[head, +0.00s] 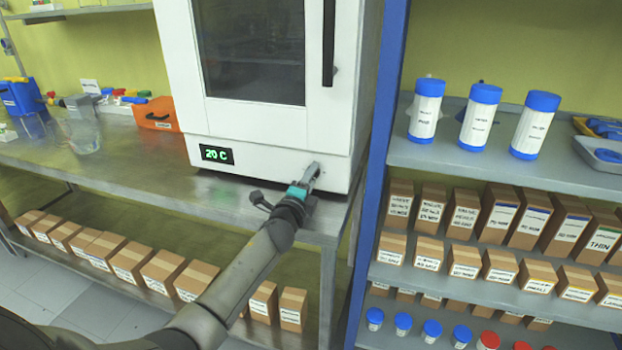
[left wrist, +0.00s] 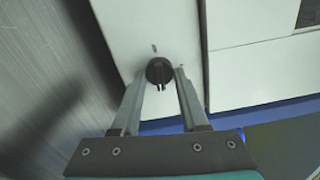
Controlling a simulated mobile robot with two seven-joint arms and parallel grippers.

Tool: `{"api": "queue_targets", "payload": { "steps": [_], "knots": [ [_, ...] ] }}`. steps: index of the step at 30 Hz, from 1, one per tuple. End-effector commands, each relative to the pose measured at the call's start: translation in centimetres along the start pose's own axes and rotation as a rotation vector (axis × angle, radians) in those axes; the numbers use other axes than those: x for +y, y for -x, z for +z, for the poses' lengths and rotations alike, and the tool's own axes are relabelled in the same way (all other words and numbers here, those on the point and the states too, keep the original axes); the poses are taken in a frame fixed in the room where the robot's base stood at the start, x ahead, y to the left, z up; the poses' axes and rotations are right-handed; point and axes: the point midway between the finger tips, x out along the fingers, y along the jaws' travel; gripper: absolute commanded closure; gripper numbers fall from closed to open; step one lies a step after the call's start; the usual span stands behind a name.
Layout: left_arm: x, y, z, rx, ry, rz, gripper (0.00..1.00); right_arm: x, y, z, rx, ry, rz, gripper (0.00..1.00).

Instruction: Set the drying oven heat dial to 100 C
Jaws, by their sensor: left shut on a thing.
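The white drying oven (head: 270,125) stands on a metal bench, with its dark window door closed. Its green display (head: 217,154) reads 20 C. My left gripper (head: 314,172) is at the lower right of the oven's front panel. In the left wrist view, the black round heat dial (left wrist: 159,70) sits between the two fingertips of my left gripper (left wrist: 160,80), which are shut on it. A small mark (left wrist: 154,48) shows on the panel beside the dial. My right gripper is not in view.
A blue-framed shelf (head: 480,170) with blue-capped bottles and several boxes stands close to the right of the oven. An orange case (head: 156,114) and a clear beaker (head: 80,134) stand on the bench at left. Boxes (head: 130,262) line the lower shelf.

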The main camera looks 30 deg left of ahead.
Motion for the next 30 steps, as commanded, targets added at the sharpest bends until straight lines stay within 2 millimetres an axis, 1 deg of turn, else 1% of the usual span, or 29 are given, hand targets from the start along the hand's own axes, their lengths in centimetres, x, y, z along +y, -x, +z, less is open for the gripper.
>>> {"api": "queue_targets", "payload": {
  "steps": [14, 30],
  "knots": [
    [0.2, 0.0, 0.1, 0.001, -0.458, 0.001, 1.0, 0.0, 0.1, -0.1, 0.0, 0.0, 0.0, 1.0],
    [0.2, 0.0, 0.2, 0.001, -0.969, 0.001, 1.0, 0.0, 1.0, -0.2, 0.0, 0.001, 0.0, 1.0]
  ]
}}
